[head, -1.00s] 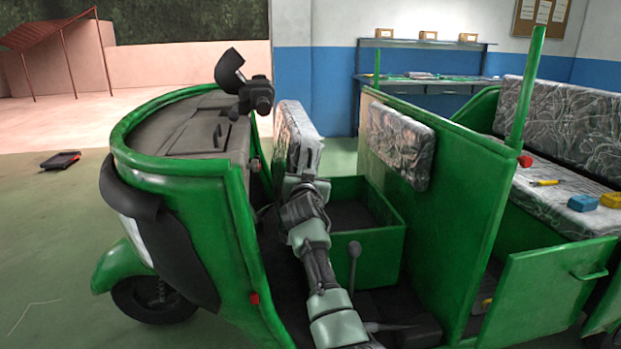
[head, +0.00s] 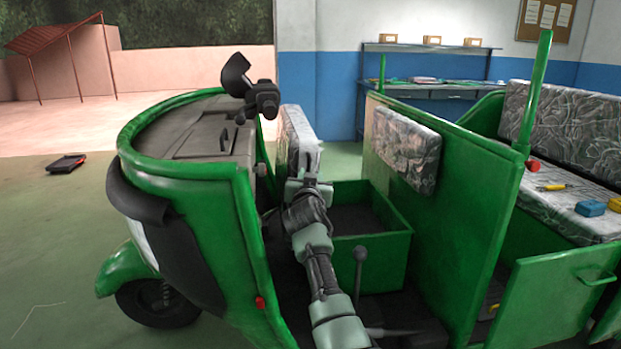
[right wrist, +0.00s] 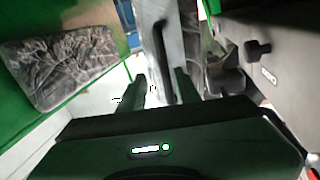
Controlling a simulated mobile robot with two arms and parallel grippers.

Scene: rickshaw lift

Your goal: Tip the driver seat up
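I cannot tell whether a finger touches the seat. In the head view my right arm reaches over the box to the seat, and its fingertips are hidden. My left gripper is in neither current view.
The handlebar (head: 262,98) and front dash stand left of the seat. The padded backrest (head: 404,150) on the green partition is to the right. A lever (head: 360,262) rises beside my arm. Tools lie on the rear bench (head: 560,212).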

